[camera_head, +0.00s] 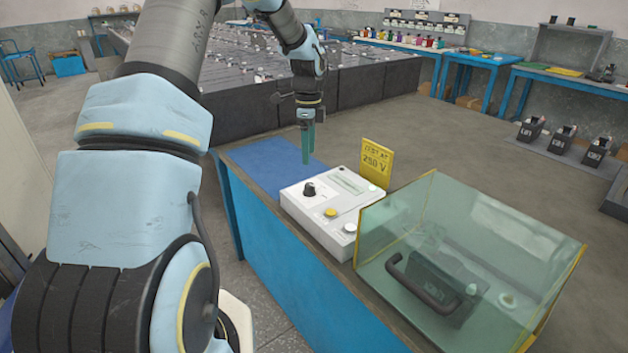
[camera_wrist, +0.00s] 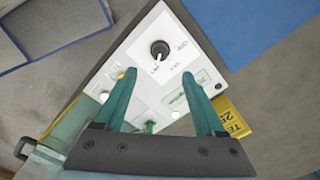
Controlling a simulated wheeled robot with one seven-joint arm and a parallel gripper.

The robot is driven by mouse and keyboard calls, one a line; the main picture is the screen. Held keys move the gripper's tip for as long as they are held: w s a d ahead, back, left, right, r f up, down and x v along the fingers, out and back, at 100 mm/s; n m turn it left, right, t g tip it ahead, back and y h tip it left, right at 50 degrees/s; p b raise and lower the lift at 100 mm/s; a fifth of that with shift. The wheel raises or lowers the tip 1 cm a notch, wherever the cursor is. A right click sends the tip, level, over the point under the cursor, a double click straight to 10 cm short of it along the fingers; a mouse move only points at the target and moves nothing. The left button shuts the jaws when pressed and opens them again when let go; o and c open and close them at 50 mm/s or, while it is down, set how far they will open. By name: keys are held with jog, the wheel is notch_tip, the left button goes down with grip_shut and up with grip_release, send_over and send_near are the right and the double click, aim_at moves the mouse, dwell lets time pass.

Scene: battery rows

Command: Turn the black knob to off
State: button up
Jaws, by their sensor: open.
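The black knob (camera_head: 309,190) stands on the top face of a white control box (camera_head: 318,220) on the blue bench. In the wrist view the knob (camera_wrist: 159,50) has a white pointer line and sits in a white label square with small markings too blurred to read surely. My gripper (camera_head: 307,150) is open and empty, with green fingers pointing down.
A yellow sign (camera_head: 376,163) reading 250 V stands at the box's right edge. A yellow button (camera_head: 330,212) sits on the box. A blue mat (camera_head: 268,165) lies clear beyond the box.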

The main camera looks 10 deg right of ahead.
aim_at(309, 185)
notch_tip(309, 185, down, 10)
jog(key=shift+f+p, duration=0.25)
jog(key=shift+p, duration=1)
jog(key=shift+c, duration=0.2)
grip_shut()
